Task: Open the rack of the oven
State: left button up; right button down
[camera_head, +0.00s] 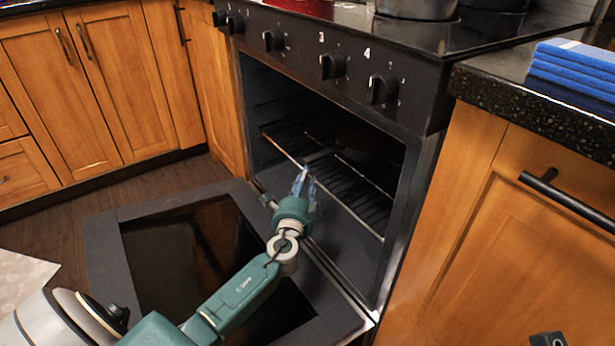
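The oven (425,165) stands open, with its door (105,240) folded down flat in front. A wire rack (365,205) sits inside the oven, its front bar running across the opening. My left gripper (303,175) reaches over the lowered door to the middle of the rack's front bar. Its fingertips overlap the bar in the picture; whether they touch or grip it cannot be told. The fingers are small and seen from behind. My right gripper is out of view; only a small dark part at the bottom right edge may be mine.
A dark round pan (362,138) seems to lie on the rack, deep in shadow. Wooden cabinets flank the oven, with a handle (566,200) on the right one. Pots stand on the stovetop (500,38). Folded blue towels (575,68) lie on the right counter (500,95).

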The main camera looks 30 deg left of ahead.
pick_arm(q)
jog(key=shift+x, duration=1.35)
grip_shut()
